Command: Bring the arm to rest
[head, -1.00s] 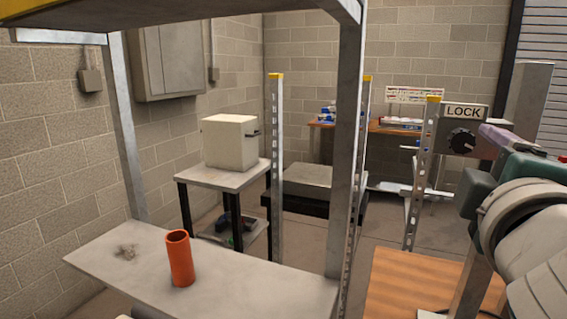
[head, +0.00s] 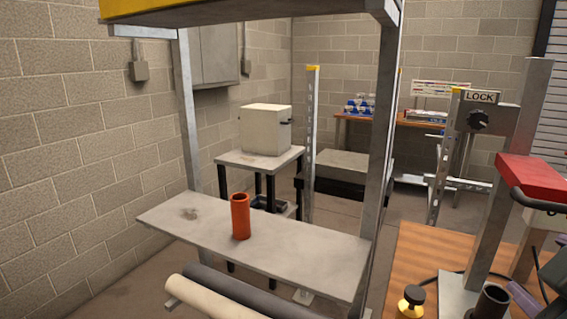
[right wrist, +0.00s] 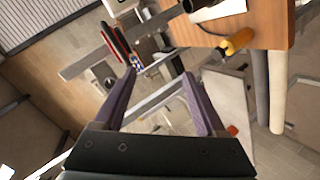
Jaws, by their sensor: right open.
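My right gripper (head: 535,264) is at the lower right edge of the head view, partly cut off by the frame. In the right wrist view its two purple fingers (right wrist: 160,75) stand wide apart with nothing held between them. It is beside the grey press-like stand (head: 494,205) with the red handle (head: 533,177). My left gripper is not in view.
An orange tube (head: 240,216) stands on the grey shelf (head: 310,240). Rolls (head: 214,299) lie below. A white box (head: 266,130) stands behind.

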